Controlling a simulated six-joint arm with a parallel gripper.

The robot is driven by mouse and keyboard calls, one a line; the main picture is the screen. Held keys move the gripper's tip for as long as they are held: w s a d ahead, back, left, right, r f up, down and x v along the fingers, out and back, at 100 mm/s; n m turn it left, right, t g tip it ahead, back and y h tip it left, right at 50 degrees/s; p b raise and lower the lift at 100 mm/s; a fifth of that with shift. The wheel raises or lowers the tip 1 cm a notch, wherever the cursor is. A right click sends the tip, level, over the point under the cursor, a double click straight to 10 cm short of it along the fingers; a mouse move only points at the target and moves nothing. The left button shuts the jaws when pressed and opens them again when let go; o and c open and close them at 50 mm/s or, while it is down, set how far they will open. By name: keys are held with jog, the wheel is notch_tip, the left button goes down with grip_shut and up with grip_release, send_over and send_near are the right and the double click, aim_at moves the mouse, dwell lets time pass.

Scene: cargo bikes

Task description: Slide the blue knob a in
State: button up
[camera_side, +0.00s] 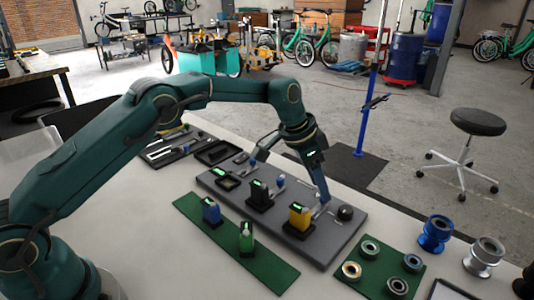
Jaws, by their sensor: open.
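A small blue piece (280,181), seemingly the blue knob a, sits on the grey board (325,238) behind the black block. My gripper (288,175) is open above the board, its two fingers spread wide. One finger reaches down left of the blue piece, the other down right of it, near the yellow block. I see nothing held between them. Whether a finger touches the board or a block is too small to tell.
A black block (258,192) and a yellow block (299,217) stand on the board, with a black ball knob (345,213) at right. Rings lie on a green mat (387,256).

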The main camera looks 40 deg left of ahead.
aim_at(319, 206)
jog(key=shift+x, duration=1.4)
grip_shut()
dwell(0.5)
